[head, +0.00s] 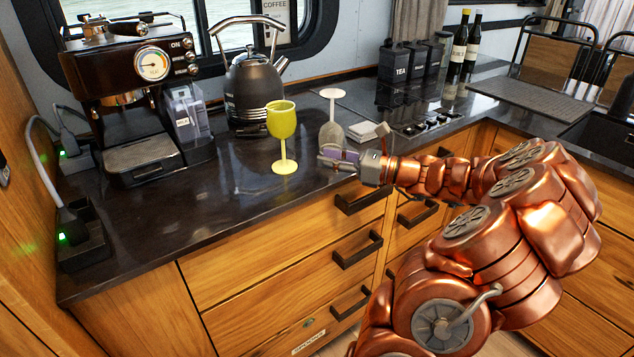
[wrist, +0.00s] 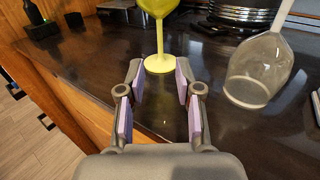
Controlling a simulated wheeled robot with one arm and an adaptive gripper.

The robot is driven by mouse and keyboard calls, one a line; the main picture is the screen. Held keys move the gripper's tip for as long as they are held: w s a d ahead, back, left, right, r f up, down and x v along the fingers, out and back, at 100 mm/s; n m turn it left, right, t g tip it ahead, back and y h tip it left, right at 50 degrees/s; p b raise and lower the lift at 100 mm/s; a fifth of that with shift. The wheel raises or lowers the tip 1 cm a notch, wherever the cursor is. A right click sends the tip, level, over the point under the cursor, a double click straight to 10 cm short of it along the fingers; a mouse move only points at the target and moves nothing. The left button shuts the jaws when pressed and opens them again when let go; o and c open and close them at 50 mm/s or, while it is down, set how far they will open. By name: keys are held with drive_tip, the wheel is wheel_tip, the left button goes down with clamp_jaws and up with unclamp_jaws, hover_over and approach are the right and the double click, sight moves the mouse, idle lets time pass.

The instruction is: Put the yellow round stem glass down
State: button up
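The yellow round stem glass (head: 282,122) stands upright on the dark counter, in front of the kettle. It also shows in the wrist view (wrist: 160,62), with its foot on the counter and its upper bowl cut off by the top edge. My gripper (head: 322,160) is low over the counter, to the right of the glass. In the wrist view my gripper (wrist: 160,80) is open, with nothing held between its fingers. The glass stands just past the fingertips, lined up with the gap, and appears apart from them.
A clear stem glass (head: 332,130) stands upside down just right of the yellow one, close to my gripper; its bowl shows in the wrist view (wrist: 258,72). A kettle (head: 254,90) and coffee machine (head: 135,95) stand behind. The counter (head: 215,205) front left is clear.

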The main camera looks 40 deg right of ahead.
drive_tip(key=a+n+g+y, duration=0.1)
drive_tip(key=a+n+g, duration=0.1)
drive_tip(key=a, duration=0.3)
drive_tip(key=a+n+g+y, duration=0.1)
drive_tip(key=a+n+g, duration=0.1)
drive_tip(key=a, duration=0.4)
drive_tip(key=a+n+g+y, duration=0.1)
drive_tip(key=a+n, duration=0.2)
drive_tip(key=a, duration=0.2)
drive_tip(key=shift+w+a+f+g+y, duration=0.1)
drive_tip(key=shift+w+a+g+y, duration=0.1)
drive_tip(key=shift+w+g+y, duration=0.15)
drive_tip(key=s+a+f+n+g+h, duration=0.1)
drive_tip(key=s+a+f+n+g, duration=0.2)
drive_tip(key=s+a+n+g, duration=0.45)
drive_tip(key=s+a+f+n+g+h, duration=0.2)
drive_tip(key=s+a+n, duration=0.25)
drive_tip(key=a, duration=0.65)
drive_tip(key=s+d+f+n+g+h, duration=0.1)
drive_tip(key=s+n+h, duration=0.3)
drive_tip(key=s, duration=0.4)
drive_tip(key=s+d+f+n+g+h, duration=0.2)
drive_tip(key=s+d+f+n+h, duration=0.2)
drive_tip(key=s+n, duration=0.3)
drive_tip(key=shift+s+h, duration=0.55)
drive_tip(key=shift+s, duration=0.25)
